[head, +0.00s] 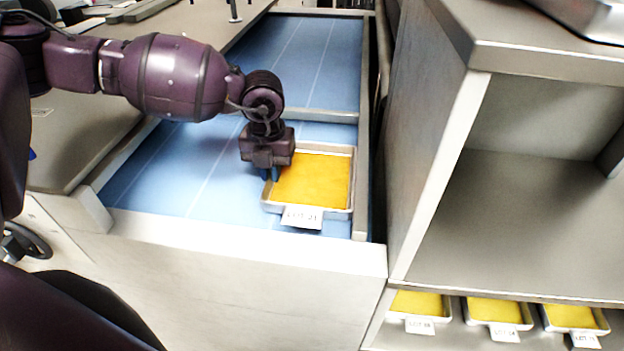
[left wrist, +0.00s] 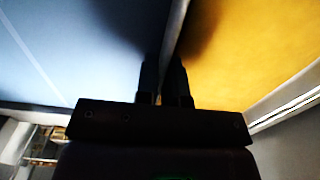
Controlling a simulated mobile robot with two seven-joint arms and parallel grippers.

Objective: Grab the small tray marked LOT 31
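A small metal tray (head: 351,179) with a flat yellow sheet in it lies on the blue surface, at its near right corner. Its white tag (head: 301,217) reads LOT and a blurred number, perhaps 21 or 31. My left gripper (head: 270,173) points down at the tray's left rim. In the left wrist view the left gripper's two fingers (left wrist: 163,80) are close together, one on each side of the tray rim (left wrist: 174,30), and look closed on it. The fingertips' contact is dark and partly hidden. My right gripper is not in view.
The blue bed (head: 190,175) has a pale front wall (head: 230,262) and a right side rail close to the tray. A cross bar (head: 325,116) lies behind it. A grey shelf unit (head: 540,220) stands right, with several similar tagged yellow trays (head: 497,311) below.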

